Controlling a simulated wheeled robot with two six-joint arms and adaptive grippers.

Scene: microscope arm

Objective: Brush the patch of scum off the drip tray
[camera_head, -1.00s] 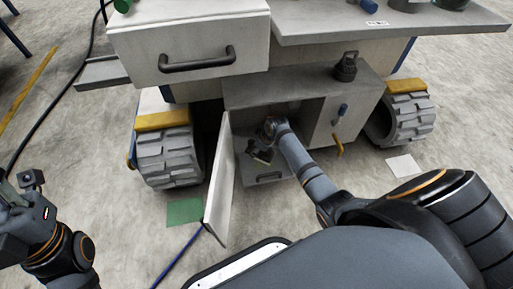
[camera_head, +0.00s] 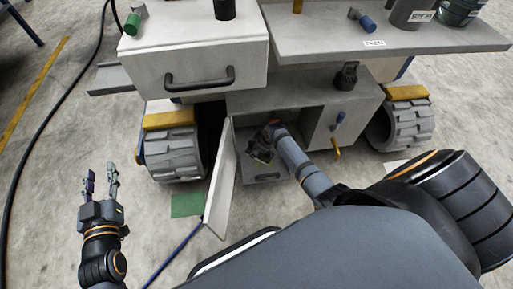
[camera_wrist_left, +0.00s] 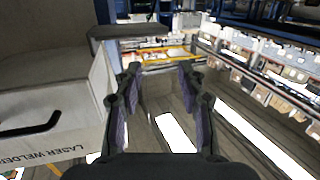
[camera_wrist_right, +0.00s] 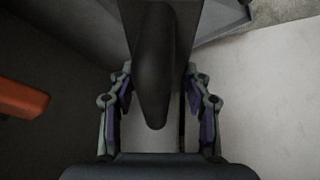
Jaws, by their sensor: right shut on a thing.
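My right arm reaches into the open cabinet (camera_head: 318,112) under the bench. Its gripper (camera_head: 262,152) is small and partly hidden there. In the right wrist view, my right gripper (camera_wrist_right: 159,110) is shut on a dark tapered object (camera_wrist_right: 155,60); I cannot tell whether it is a brush. A low grey tray-like part (camera_head: 264,179) with a dark handle sits at the cabinet floor, below the right gripper; I cannot tell whether it is the drip tray. No patch of scum can be made out. My left gripper (camera_head: 101,180) is open and empty, raised left of the cabinet.
The cabinet door (camera_head: 221,182) stands open, left of the opening. A drawer with a dark handle (camera_head: 199,79) juts out above it. Wheels (camera_head: 174,153) flank the cabinet. A black item (camera_head: 347,76) stands on its top. A green square (camera_head: 187,205) lies on the floor.

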